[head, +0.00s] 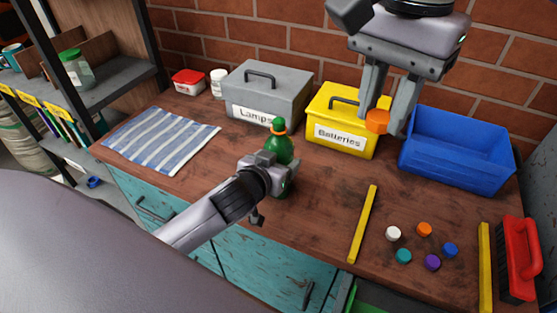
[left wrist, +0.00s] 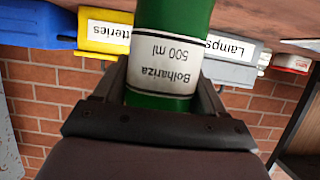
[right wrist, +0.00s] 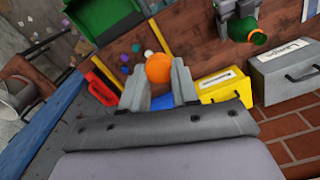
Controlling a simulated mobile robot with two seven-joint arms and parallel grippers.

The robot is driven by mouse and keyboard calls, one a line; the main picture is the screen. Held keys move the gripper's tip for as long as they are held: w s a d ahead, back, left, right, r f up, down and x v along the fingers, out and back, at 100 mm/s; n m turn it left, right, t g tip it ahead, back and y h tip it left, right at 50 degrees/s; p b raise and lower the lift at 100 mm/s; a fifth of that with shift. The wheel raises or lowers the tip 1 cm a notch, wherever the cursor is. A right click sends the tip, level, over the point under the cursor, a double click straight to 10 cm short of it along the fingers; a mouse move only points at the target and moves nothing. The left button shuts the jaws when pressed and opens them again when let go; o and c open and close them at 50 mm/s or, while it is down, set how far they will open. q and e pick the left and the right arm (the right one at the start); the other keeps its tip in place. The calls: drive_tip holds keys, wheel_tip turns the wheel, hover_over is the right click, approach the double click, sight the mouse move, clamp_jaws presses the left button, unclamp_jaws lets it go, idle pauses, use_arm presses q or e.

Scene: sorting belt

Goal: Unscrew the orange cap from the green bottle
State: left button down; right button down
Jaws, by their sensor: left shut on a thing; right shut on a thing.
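The green bottle (head: 281,150) stands upright near the middle of the workbench. My left gripper (head: 277,177) is shut around its body. The left wrist view shows the bottle's white label (left wrist: 160,72) between the fingers. The bottle's top is bare green, with an orange ring around the neck; the open neck also shows in the right wrist view (right wrist: 250,32). My right gripper (head: 387,111) is shut on the orange cap (head: 377,121), raised in front of the yellow box and clear of the bottle. The cap also shows between its fingertips in the right wrist view (right wrist: 159,68).
Behind stand a grey Lamps box (head: 267,91), a yellow Batteries box (head: 343,134) and a blue bin (head: 455,158). Several loose caps (head: 424,229) lie at right between yellow strips (head: 363,225), near a red brush (head: 519,258). A striped cloth (head: 161,138) lies left.

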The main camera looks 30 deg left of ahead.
use_arm(q)
drive_tip(key=shift+f, duration=0.1)
drive_tip(key=shift+c, duration=0.4)
unclamp_jaws()
